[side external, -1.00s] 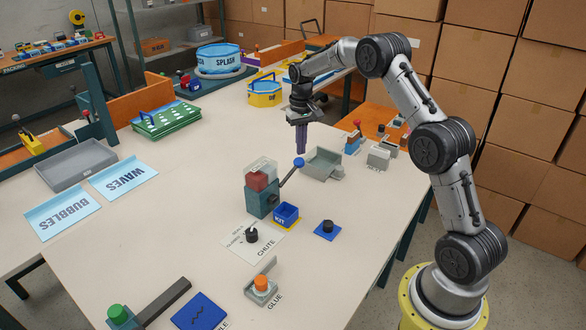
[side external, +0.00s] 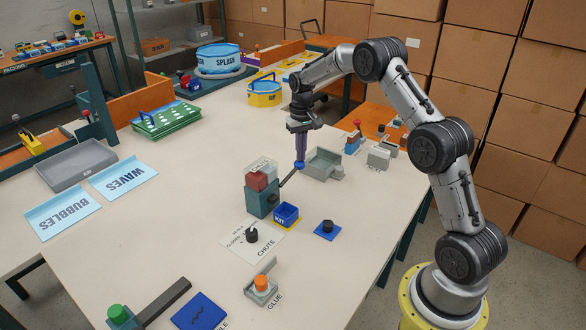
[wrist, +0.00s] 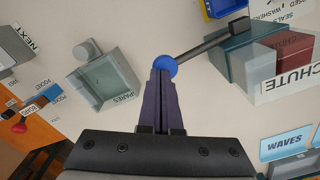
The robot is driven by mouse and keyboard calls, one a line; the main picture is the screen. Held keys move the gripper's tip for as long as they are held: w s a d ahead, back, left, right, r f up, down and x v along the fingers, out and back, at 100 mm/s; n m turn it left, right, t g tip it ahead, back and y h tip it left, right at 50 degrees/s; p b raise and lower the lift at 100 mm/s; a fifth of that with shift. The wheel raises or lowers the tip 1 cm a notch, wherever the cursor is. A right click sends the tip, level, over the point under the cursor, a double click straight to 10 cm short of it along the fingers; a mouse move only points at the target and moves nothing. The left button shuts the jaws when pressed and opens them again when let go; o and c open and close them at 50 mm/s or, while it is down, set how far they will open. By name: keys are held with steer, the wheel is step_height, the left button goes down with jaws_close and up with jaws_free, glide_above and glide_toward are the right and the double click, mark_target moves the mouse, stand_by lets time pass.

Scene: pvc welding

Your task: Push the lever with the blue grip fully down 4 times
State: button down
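The lever's blue ball grip (side external: 299,165) is at the end of a dark arm (side external: 288,178) that slants up to the right from the teal chute dispenser (side external: 262,202). The dispenser has a clear top with red contents. My gripper (side external: 301,158) points down with its fingertips right at the top of the grip, seemingly touching it. In the wrist view the two dark fingers (wrist: 161,75) lie together, shut, with the grip (wrist: 166,66) just beyond their tips and not between them. The fingers partly cover the grip.
A blue bin (side external: 286,214) stands in front of the dispenser. A grey-green tray (side external: 323,164) sits close to the right of the lever. A black knob on a blue base (side external: 327,229) is further forward. The table around the lever's right front is clear.

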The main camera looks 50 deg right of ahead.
steer(key=shift+f, duration=2.45)
steer(key=shift+r, duration=4.2)
step_height(320, 180, up, 5)
glide_above(301, 165)
steer(key=w+d, duration=0.1)
steer(key=d, duration=0.1)
steer(key=shift+a+f, duration=0.15)
steer(key=shift+f, duration=1.4)
steer(key=shift+a+f, duration=0.1)
steer(key=shift+f, duration=1.4)
